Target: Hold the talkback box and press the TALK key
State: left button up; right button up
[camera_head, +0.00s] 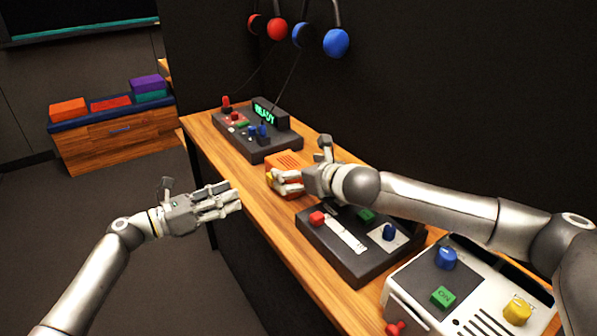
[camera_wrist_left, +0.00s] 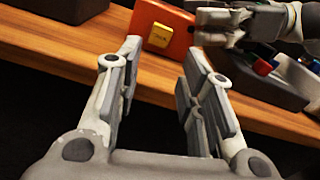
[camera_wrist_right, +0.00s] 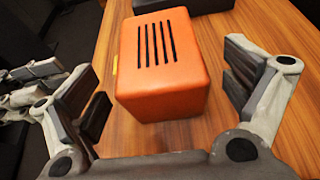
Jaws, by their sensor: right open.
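The orange talkback box (camera_head: 291,157) stands on the wooden table, partly hidden by my right gripper (camera_head: 286,180). In the right wrist view the box (camera_wrist_right: 158,70) shows its slotted top and lies between the spread fingers of my right gripper (camera_wrist_right: 168,98), with gaps at both sides. The yellow TALK key (camera_wrist_left: 160,36) is on the box's side face in the left wrist view. My left gripper (camera_head: 238,200) is in the air off the table's near edge, facing that side. Its fingers (camera_wrist_left: 163,65) are apart and empty, short of the key.
A dark panel with a lit READY display (camera_head: 264,112) stands beyond the box. A dark slider panel (camera_head: 350,262) and a white console (camera_head: 480,315) stand on the near side. The dark wall runs behind the table (camera_head: 262,222). Open floor lies to the left.

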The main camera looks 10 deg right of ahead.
jog(key=c, duration=1.1)
pick_arm(q)
grip_shut()
pick_arm(e)
jog(key=shift+c, duration=0.4)
